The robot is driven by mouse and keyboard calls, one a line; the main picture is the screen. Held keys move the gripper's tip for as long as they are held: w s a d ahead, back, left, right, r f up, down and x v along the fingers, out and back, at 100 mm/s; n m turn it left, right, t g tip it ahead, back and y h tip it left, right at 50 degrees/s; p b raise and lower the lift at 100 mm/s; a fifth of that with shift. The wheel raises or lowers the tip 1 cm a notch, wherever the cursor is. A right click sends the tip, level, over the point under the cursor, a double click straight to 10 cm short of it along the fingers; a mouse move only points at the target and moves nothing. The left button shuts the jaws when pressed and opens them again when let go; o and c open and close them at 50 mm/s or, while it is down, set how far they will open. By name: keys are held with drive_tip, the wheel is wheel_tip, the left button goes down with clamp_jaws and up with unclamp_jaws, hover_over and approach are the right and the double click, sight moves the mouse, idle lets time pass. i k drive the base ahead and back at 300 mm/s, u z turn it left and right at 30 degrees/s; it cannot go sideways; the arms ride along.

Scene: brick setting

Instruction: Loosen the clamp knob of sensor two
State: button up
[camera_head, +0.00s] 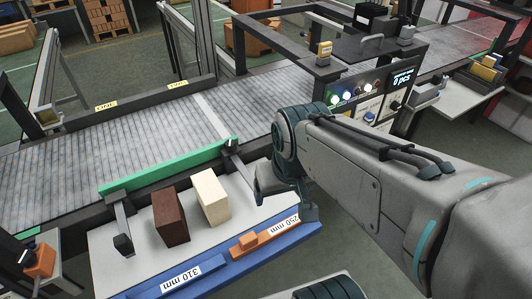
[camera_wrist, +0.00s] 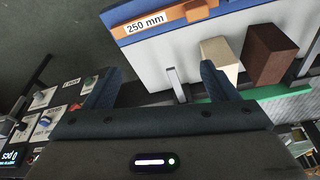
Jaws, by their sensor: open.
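My gripper (camera_wrist: 158,84) is open and empty in the wrist view, its two dark fingers spread apart. In the head view my gripper (camera_head: 288,198) hangs beside the right end of the pale shelf. A grey rod (camera_wrist: 175,86) shows in the gap between the fingers in the wrist view; I cannot tell its distance. A small yellow-faced device (camera_head: 324,52) sits on the dark frame over the conveyor. A dark grey device (camera_head: 406,36) stands farther right on that frame. I cannot tell which is sensor two, and no clamp knob on either can be made out.
A green guide rail (camera_head: 168,167) runs along the conveyor (camera_head: 130,147). Brown (camera_head: 171,217) and cream (camera_head: 211,197) blocks stand on the pale shelf (camera_head: 140,215), behind a blue rail (camera_head: 215,268) with size labels.

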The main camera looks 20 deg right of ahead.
sight(25, 258)
drive_tip(key=u, duration=2.55)
drive_tip(key=k, duration=0.35)
drive_tip(key=z, duration=0.6)
